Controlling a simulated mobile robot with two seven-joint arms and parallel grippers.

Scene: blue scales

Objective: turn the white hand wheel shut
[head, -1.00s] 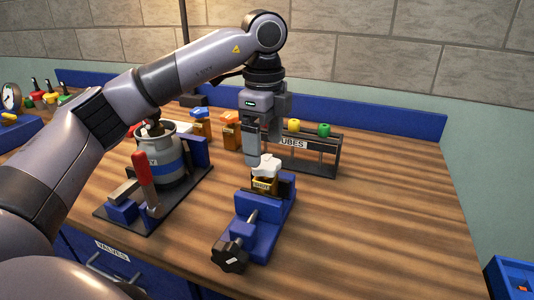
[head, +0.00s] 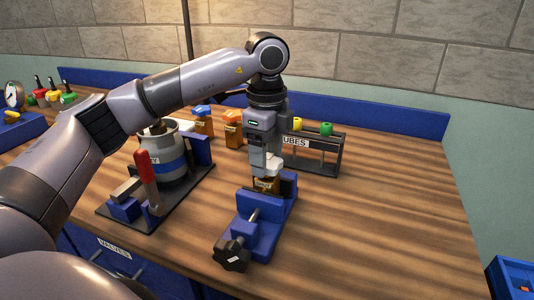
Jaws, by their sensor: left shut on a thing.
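The white hand wheel (head: 269,161) sits on top of a small brass-coloured valve body (head: 266,184). The valve body is held in a blue vise (head: 259,221) on the wooden bench. My left gripper (head: 266,163) points straight down over the wheel and is shut on it. Its fingers hide much of the wheel. My right gripper is not in view.
A tube rack (head: 322,158) with yellow and green caps stands close behind the vise. To the left, a metal canister (head: 164,155) and a red-handled clamp (head: 147,172) stand on a dark plate. The bench's right side is clear.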

